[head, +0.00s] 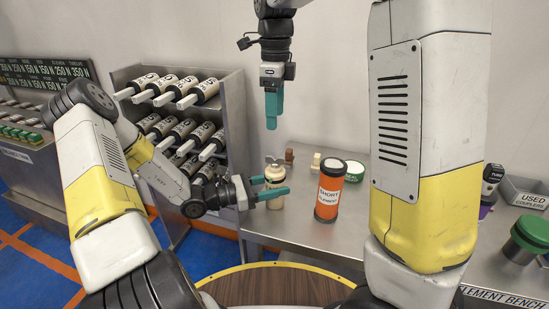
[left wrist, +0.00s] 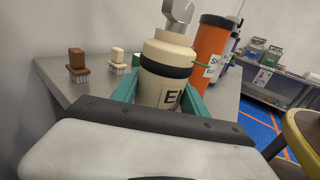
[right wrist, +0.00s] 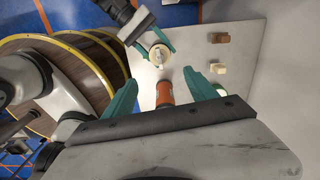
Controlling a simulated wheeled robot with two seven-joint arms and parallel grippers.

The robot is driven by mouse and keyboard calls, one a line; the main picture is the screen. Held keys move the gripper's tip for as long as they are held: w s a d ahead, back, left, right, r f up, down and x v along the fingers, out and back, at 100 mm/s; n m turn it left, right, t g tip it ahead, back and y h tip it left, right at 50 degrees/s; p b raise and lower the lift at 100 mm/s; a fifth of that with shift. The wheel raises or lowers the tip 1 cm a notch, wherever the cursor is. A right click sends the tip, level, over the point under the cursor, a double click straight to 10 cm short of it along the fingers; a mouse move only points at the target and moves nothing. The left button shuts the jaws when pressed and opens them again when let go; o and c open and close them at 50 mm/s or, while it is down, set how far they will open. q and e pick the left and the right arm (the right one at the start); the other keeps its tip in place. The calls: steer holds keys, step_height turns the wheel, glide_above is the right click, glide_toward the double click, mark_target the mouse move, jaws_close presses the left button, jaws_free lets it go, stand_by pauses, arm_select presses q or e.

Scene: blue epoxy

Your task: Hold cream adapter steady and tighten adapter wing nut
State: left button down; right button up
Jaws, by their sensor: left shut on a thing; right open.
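The cream adapter (head: 275,181) stands upright on the grey bench, with a black band around it in the left wrist view (left wrist: 166,75). A light grey wing nut (left wrist: 178,15) sits on its top; it also shows from above in the right wrist view (right wrist: 158,55). My left gripper (head: 272,189) is shut around the adapter's body, teal fingers on both sides. My right gripper (head: 271,108) hangs above the bench, pointing down, apart from the adapter. In the right wrist view its teal fingers (right wrist: 163,92) are spread with nothing held between them.
An orange canister (head: 328,192) labelled SHORT stands right of the adapter. A brown brush (left wrist: 77,64), a cream brush (left wrist: 118,60) and a green-lidded jar (head: 351,171) are near the back. A rack (head: 238,120) of cylinders stands left. A round wooden-topped table (head: 270,285) is in front.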

step_height(320, 180, up, 6)
steer(key=shift+f, duration=0.15)
arm_select(q)
steer(key=c, duration=0.5)
jaws_free()
steer(key=v, duration=1.2)
steer(key=shift+r, duration=0.1)
